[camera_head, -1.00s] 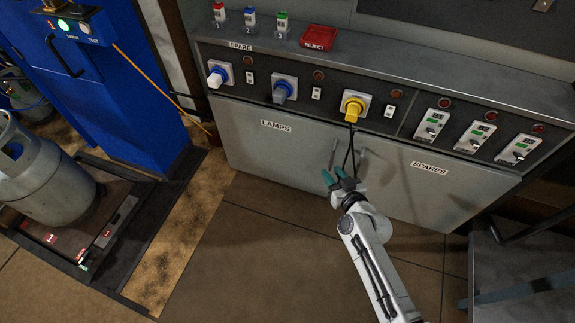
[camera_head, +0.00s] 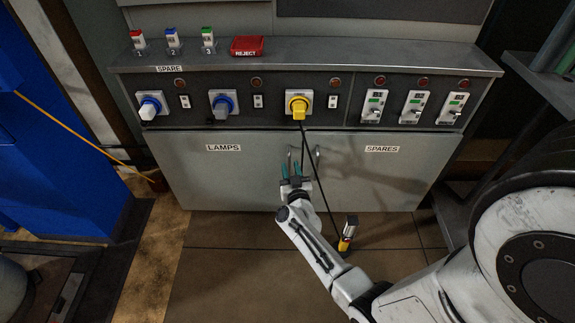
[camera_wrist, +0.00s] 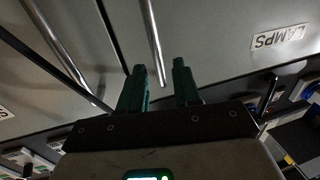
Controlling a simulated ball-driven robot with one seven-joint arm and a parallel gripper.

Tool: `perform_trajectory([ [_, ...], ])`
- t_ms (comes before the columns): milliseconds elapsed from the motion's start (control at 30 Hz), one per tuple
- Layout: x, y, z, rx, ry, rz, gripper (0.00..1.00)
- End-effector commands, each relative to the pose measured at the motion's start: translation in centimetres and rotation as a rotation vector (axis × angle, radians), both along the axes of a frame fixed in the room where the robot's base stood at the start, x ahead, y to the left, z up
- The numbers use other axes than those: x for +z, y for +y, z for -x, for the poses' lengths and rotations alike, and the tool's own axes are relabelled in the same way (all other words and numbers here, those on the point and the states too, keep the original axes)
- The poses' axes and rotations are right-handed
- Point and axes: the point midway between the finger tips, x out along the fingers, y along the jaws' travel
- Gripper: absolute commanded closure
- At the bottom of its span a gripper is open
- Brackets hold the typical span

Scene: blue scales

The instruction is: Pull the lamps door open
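The grey LAMPS door (camera_head: 225,178) is the left door of the cabinet and looks shut; its label reads upside down in the wrist view (camera_wrist: 280,38). Its upright metal handle (camera_head: 290,158) is near the door's right edge. In the wrist view the handle (camera_wrist: 153,42) runs down toward the gap between my fingertips. My gripper (camera_head: 291,170) is at the lower part of this handle, with its green fingers pointing up toward the door. The fingers are apart in the wrist view (camera_wrist: 160,70). I cannot tell whether they touch the handle.
The SPARES door (camera_head: 375,175) with its own handle (camera_head: 317,156) is close on the right. Floor before the LAMPS door (camera_head: 225,235) is clear.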

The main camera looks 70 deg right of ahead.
Motion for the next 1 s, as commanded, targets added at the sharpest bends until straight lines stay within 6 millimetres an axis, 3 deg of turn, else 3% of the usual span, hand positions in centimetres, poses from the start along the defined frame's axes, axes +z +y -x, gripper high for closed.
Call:
perform_trajectory([
  [233,-0.1,-2.7,-1.8,-0.001,-0.001,0.001,0.68],
  [633,0.0,-3.2,-2.2,0.001,0.001,0.0,0.68],
  [1000,0.0,-3.2,-2.1,0.001,0.0,0.0,1.0],
])
